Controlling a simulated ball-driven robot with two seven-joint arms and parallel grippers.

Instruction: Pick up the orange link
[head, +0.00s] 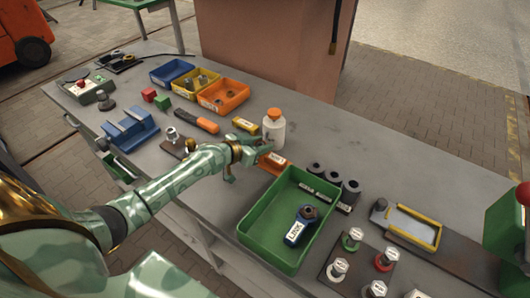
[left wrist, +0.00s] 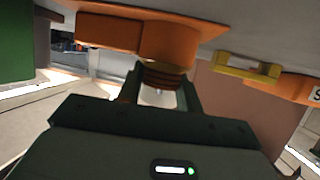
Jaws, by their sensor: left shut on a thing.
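The orange link (head: 272,163) lies low over the grey workbench, just left of the green tray, with a pale label on top. My left gripper (head: 232,172) reaches it from the left, and its arm hides part of the bench. In the left wrist view the orange link (left wrist: 150,36) fills the top middle. My left gripper's fingers (left wrist: 162,88) are closed around its ribbed orange end. I cannot tell whether the link touches the bench. My right gripper is not in view.
The green tray (head: 252,240) holds a blue labelled link (head: 300,225). A white bottle with an orange cap (head: 274,130) stands close behind the orange link. A yellow piece (head: 245,125) lies behind my gripper. Dark cylinders (head: 333,179) stand behind the tray. Bare bench lies at the back right.

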